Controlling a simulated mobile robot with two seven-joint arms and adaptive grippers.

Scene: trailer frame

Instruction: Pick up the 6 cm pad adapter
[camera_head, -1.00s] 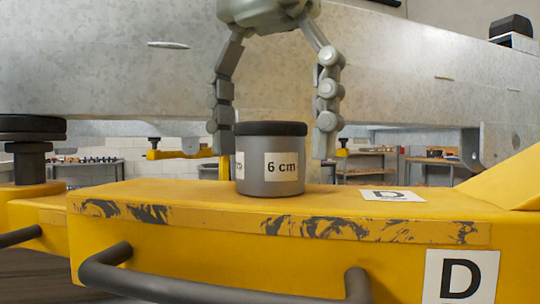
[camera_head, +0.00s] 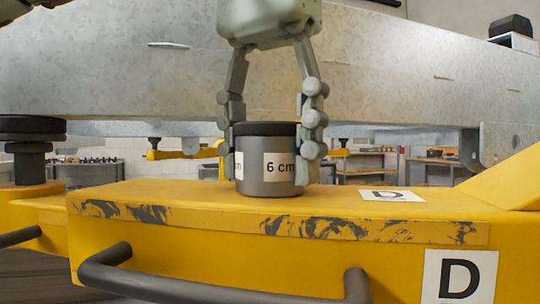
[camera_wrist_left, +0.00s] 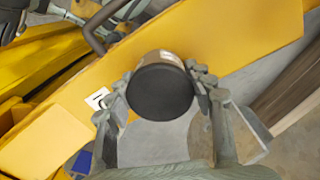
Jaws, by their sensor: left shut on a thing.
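The 6 cm pad adapter (camera_head: 266,178) is a grey cylinder with a black top and a white "6 cm" label. It stands upright on the yellow lift arm marked D (camera_head: 330,200). My left gripper (camera_head: 268,160) comes down from above and is shut on the adapter, with a finger on each side. In the left wrist view the adapter's round black top (camera_wrist_left: 160,91) lies between the fingers of my left gripper (camera_wrist_left: 155,85). The adapter's sides are partly hidden by the fingers.
A large grey metal beam (camera_head: 400,80) runs across behind the gripper. A black round pad on a post (camera_head: 32,130) stands at the left. A dark handle (camera_head: 215,290) runs along the front of the yellow arm. Shelves (camera_head: 370,165) stand far behind.

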